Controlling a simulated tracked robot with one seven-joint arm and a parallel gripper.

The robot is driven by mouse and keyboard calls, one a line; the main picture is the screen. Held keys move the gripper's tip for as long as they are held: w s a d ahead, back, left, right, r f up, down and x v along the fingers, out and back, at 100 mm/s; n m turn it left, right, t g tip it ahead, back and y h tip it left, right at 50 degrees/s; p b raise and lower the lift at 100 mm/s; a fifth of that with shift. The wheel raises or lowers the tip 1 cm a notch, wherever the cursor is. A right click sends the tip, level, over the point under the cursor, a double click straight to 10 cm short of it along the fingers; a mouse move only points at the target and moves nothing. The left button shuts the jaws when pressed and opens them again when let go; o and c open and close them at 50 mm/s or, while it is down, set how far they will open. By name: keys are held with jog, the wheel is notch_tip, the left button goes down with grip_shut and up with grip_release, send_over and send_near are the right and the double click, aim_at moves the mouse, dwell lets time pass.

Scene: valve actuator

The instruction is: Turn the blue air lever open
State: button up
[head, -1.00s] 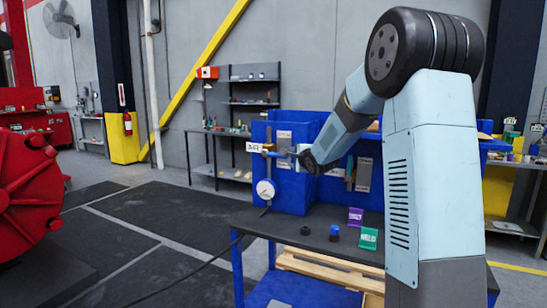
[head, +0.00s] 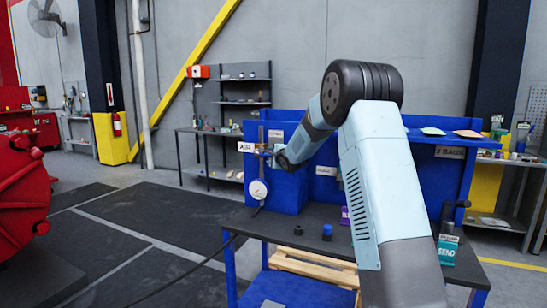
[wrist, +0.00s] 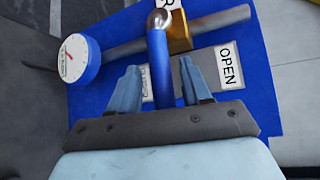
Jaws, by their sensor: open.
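The blue air lever (wrist: 160,66) runs from a round metal knob at the top of the wrist view down between my fingers. My gripper (wrist: 160,82) is open, with one finger on each side of the lever and a gap to each. The lever's lower end is hidden behind the gripper body. A grey plate with an OPEN label (wrist: 227,66) lies to the right, and a second label is mostly hidden behind the left finger. In the head view my gripper (head: 279,157) is beside the AIR sign (head: 246,147); the lever is too small to make out there.
A white round gauge (wrist: 78,58) is left of the lever, and a brass valve body (wrist: 178,32) sits on a grey pipe behind it. In the head view a dark workbench (head: 300,229) carries small dark and blue parts. A green SEND block (head: 447,250) stands at its right.

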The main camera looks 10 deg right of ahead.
jog(key=shift+x, duration=1)
jog(key=shift+c, duration=0.4)
jog(key=shift+f, duration=0.1)
grip_shut()
